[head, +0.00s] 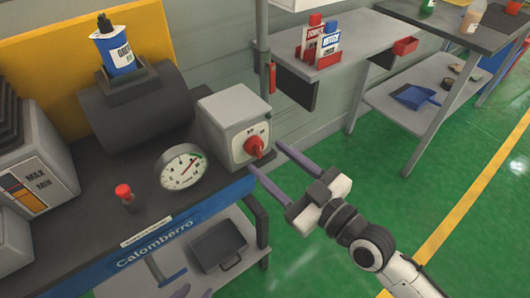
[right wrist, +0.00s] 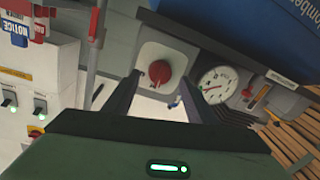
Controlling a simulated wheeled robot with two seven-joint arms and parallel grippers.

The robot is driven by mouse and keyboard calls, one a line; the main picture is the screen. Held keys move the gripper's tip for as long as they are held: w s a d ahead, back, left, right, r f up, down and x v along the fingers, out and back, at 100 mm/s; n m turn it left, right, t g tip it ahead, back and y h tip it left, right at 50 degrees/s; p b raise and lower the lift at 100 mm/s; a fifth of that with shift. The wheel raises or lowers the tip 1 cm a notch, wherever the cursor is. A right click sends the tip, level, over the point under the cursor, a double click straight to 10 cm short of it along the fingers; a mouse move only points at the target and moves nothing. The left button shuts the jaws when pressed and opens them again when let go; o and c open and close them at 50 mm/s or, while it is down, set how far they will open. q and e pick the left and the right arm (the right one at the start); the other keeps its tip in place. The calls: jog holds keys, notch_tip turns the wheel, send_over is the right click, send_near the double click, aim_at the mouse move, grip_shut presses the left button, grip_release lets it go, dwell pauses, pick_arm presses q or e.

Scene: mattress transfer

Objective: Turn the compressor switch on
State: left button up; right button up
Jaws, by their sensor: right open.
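The compressor switch is a red rotary knob (head: 254,146) on the front of a light grey box (head: 224,112) on the dark bench. It also shows in the right wrist view (right wrist: 160,72). My right gripper (head: 266,156) is open, its two purple fingers pointing at the knob from the right. In the wrist view the knob appears between and beyond the fingertips, and I see no grip on it. Of my left gripper (head: 193,293), only purple tips show at the bottom edge of the head view.
A pressure gauge (head: 181,167) and a red-topped button (head: 124,191) are left of the switch box. A dark cylinder (head: 137,107) carries a blue bottle (head: 118,48). A grey side table (head: 352,38) stands at the upper right. Green floor on the right is clear.

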aim_at(256, 148)
jog(key=shift+x, duration=1.4)
jog(key=c, duration=1)
jog(key=shift+c, duration=0.2)
jog(key=shift+m, duration=0.3)
jog(key=m, duration=0.5)
jog(key=shift+a+f+m, duration=0.1)
jog(key=shift+m, duration=0.3)
jog(key=m+t, duration=0.1)
jog(key=m, duration=0.4)
jog(key=shift+s+m+p, duration=0.1)
jog(key=shift+m+p, duration=0.2)
jog(key=shift+m, duration=0.1)
jog(key=o, duration=1)
